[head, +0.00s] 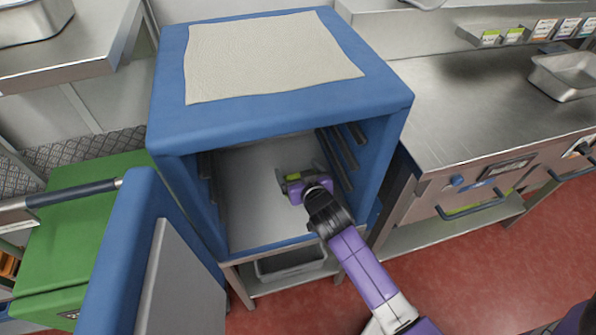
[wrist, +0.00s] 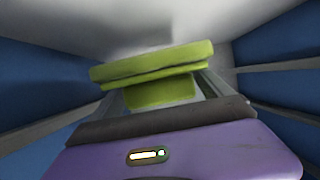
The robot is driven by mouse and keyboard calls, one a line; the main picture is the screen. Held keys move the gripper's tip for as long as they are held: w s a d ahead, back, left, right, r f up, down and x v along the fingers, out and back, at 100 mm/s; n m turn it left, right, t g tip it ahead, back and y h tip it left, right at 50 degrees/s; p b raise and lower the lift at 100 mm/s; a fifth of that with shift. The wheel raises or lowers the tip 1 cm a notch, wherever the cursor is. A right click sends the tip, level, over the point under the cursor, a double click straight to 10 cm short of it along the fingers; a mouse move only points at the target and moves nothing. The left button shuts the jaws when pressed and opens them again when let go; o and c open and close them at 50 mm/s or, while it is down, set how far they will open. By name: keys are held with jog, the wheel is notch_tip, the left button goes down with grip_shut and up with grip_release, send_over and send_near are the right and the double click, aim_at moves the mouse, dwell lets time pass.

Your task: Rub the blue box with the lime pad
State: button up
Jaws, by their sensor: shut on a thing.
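The blue box (head: 280,109) stands open at the front, with its blue door (head: 147,230) swung out to the left. My gripper (head: 297,178) is inside the box, reaching in from the front right. It is shut on the lime pad (wrist: 152,70), which shows wide and level ahead of the fingers in the wrist view. In the head view the pad (head: 293,177) is small and partly hidden by my gripper. I cannot tell whether the pad touches the inner wall.
Rails line both inner side walls of the box, including the right rails (head: 343,155). A cream cloth (head: 270,55) lies on top. A steel counter (head: 480,100) stands close on the right. A green chest (head: 80,225) is at the left. A metal tray (head: 290,263) sits below.

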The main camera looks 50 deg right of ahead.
jog(key=shift+r+p, duration=0.45)
jog(key=shift+r, duration=0.45)
jog(key=shift+r+p, duration=1.3)
jog(key=shift+r, duration=0.2)
